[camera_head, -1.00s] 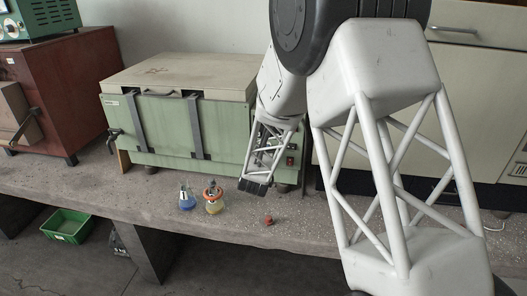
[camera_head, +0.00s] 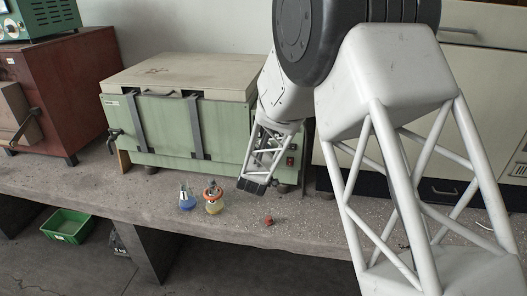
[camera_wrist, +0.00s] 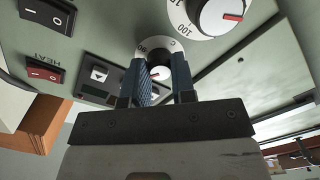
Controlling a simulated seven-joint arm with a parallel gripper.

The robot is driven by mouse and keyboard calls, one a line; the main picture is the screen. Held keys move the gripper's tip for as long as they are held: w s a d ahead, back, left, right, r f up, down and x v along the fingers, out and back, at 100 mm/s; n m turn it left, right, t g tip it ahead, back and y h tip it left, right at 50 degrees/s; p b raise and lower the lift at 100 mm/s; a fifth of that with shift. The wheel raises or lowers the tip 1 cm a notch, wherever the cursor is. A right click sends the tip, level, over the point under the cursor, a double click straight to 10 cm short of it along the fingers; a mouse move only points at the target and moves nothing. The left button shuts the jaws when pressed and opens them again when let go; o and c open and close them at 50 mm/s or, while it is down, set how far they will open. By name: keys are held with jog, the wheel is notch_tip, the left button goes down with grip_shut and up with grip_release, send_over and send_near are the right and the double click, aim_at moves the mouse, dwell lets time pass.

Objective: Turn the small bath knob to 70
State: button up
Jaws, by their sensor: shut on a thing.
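The small bath knob (camera_wrist: 156,71) is on the green bath's control panel in the wrist view, inside a white dial ring with printed numbers. The two blue-padded fingers of my gripper (camera_wrist: 161,63) are shut on its sides. The fingers hide part of the knob and dial, and I cannot read its setting. The larger white knob (camera_wrist: 224,14) with a red mark is just above and to the right. In the head view the green bath (camera_head: 170,125) stands on the bench, with my gripper (camera_head: 252,186) low at its right end; the small knob is hidden there.
A red rocker switch (camera_wrist: 45,72) and a dark switch (camera_wrist: 48,13) are left of the knob. A small display (camera_wrist: 98,74) is close to the left finger.

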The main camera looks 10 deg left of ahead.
dwell(0.4)
jog(key=o, duration=0.9)
jog(key=shift+s, duration=0.1)
jog(key=shift+s+r, duration=0.1)
jog(key=shift+s, duration=3.7)
